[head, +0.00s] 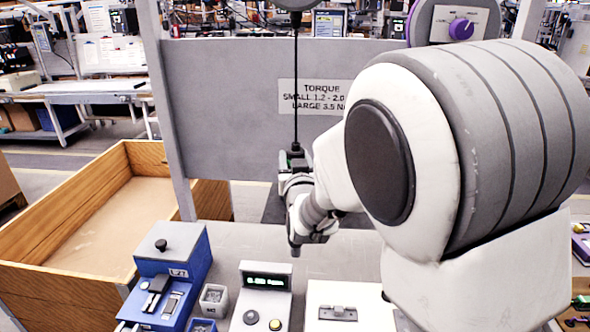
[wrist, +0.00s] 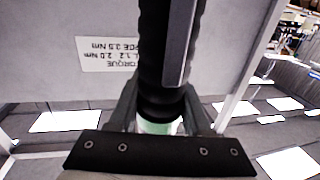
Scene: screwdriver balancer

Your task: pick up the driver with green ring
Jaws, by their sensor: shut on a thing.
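The driver (head: 296,153) hangs upright from a dark cord in front of the grey panel. In the wrist view the driver (wrist: 163,60) is a thick black ribbed body, with a pale green ring (wrist: 157,128) low between the fingers. My gripper (head: 299,187) is around the driver, and much of the body is hidden behind it in the head view. In the wrist view my gripper (wrist: 160,108) has a finger on each side of the driver, shut on it just by the green ring.
Below stand a blue fixture (head: 185,262), a white box with a green display (head: 266,284) and a white block with a grey fitting (head: 337,300). A torque sign (head: 310,97) is on the panel. An open wooden crate (head: 70,165) lies left.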

